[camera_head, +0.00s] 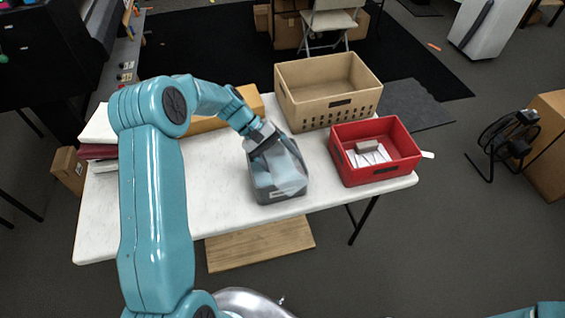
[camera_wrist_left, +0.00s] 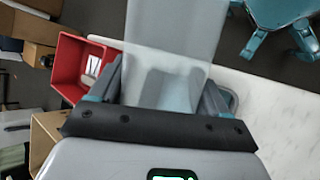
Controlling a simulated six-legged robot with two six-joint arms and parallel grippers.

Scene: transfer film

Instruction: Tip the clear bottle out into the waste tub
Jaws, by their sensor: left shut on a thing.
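My left gripper (camera_head: 263,138) is shut on the clear bottle (camera_head: 289,178) above the front middle of the white table. The bottle is see-through and pale, and it slants down to the right from the fingers, in front of and over the grey tub (camera_head: 265,197). In the left wrist view the bottle (camera_wrist_left: 172,45) stands between the two fingers of the gripper (camera_wrist_left: 160,90). I cannot make out the bottle's mouth or any contents falling. The inside of the tub is mostly hidden by the bottle and gripper. My right gripper is not in view.
A red bin (camera_head: 372,176) with a grey block and papers stands right of the tub. A tan crate (camera_head: 315,100) stands behind it. Books (camera_head: 98,150) and a cardboard box (camera_head: 200,125) are at the table's left and back. The white table (camera_head: 215,205) is clear at front left.

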